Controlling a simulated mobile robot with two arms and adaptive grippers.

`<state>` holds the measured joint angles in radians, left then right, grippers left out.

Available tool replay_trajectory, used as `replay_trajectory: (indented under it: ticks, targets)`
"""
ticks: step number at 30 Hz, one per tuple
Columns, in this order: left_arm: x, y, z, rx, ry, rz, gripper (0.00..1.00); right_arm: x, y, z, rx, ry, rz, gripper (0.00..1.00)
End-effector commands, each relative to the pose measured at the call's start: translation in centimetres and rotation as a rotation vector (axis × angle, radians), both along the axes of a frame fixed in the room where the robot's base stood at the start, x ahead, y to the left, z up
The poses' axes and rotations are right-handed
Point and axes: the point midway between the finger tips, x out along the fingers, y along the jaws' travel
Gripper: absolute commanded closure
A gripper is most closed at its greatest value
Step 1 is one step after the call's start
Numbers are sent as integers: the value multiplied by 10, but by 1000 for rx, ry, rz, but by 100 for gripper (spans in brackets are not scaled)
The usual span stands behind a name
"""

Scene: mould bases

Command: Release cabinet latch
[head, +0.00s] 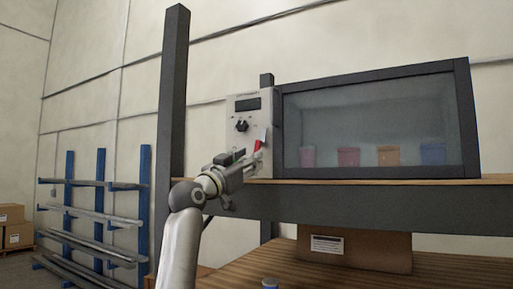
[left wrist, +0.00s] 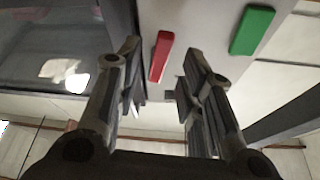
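The cabinet (head: 375,125) has a dark frame and a clear front window and stands on a shelf. A pale control panel (head: 246,118) at its left carries a dark display and a black knob. A red bar (head: 257,146) is low on the panel. In the left wrist view the red bar (left wrist: 160,56) lies beyond the gap between my fingers, with a green bar (left wrist: 252,30) to its right. My left gripper (head: 248,160) is at the panel's lower part, fingers apart and empty. I cannot tell whether it touches the panel. Which part is the latch is unclear.
Several coloured containers (head: 348,157) stand behind the window. The shelf edge (head: 350,211) runs below the cabinet, and a dark post (head: 173,95) rises at its left. A cardboard box (head: 355,248) sits on the lower shelf. A blue rack (head: 99,205) stands farther left.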

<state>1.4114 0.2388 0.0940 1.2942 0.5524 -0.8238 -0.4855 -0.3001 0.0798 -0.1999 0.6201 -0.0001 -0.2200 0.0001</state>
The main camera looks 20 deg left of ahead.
Motion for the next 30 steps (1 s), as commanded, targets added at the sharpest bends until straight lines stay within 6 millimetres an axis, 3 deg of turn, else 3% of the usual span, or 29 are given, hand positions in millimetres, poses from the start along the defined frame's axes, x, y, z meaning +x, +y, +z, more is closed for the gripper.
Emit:
replay_trajectory:
  ticks: [1, 9, 23, 30]
  targets:
    - [8, -2, 9, -3, 2, -2, 64, 0, 0, 11, 0, 0, 0, 60]
    - [36, -6, 17, 0, 1, -1, 64, 0, 0, 28, 0, 0, 0, 60]
    - [43, -7, 17, 0, 0, 1, 64, 0, 0, 31, 0, 0, 0, 60]
    - [43, -7, 17, 0, 0, 1, 95, 0, 0, 31, 0, 0, 0, 60]
